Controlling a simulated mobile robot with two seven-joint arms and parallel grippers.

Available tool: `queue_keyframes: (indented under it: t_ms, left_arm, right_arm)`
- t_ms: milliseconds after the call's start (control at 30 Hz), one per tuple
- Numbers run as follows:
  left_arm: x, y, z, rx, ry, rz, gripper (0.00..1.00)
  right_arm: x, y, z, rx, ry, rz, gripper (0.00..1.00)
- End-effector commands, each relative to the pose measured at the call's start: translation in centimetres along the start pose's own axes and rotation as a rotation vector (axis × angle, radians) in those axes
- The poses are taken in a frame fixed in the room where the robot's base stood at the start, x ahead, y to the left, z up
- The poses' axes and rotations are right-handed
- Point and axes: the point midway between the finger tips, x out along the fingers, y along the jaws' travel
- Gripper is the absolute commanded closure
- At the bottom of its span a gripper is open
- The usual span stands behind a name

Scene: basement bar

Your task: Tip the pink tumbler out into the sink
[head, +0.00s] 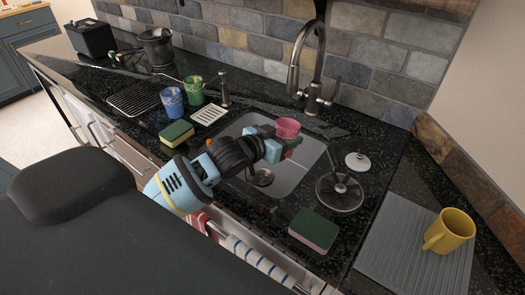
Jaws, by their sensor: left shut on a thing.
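The pink tumbler (288,127) is above the sink (293,173), near its back edge. It looks about upright; what is inside it cannot be seen. My left gripper (284,147) reaches over the sink from the left and is shut on the tumbler. The fingers are small in view and partly hidden by the gripper body. The round drain shows in the basin below the gripper. My right gripper is not in view.
A tall faucet (296,70) stands behind the sink. A blue cup (171,102), a green cup (194,90) and a sponge (176,133) are on the left. A dark round strainer (339,192), a white lid (358,161), another sponge (314,230) and a yellow mug (449,231) are on the right.

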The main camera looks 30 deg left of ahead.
Motion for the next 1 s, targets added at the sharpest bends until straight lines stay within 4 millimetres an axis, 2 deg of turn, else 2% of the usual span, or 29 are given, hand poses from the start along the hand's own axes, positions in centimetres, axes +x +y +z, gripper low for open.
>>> queue_keyframes:
  t_ms: [333, 600, 700, 833, 1000]
  left_arm:
    - [0.3, -8.0, -1.2, 0.027, 0.11, 0.013, 0.73]
    - [-1.3, -15.7, -3.7, 0.036, 0.198, -0.009, 0.73]
    - [-2.0, -17.9, -4.6, 0.037, 0.221, -0.017, 0.73]
    - [-2.9, -19.9, -5.6, 0.036, 0.242, -0.026, 0.73]
    - [-3.3, -20.9, -6.1, 0.035, 0.253, -0.031, 0.73]
  right_arm:
    - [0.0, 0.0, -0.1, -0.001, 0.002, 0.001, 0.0]
    - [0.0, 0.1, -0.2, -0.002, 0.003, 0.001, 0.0]
    - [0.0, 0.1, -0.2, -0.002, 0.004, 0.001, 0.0]
    - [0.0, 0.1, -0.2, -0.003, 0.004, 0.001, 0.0]
    - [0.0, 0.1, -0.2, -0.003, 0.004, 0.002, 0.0]
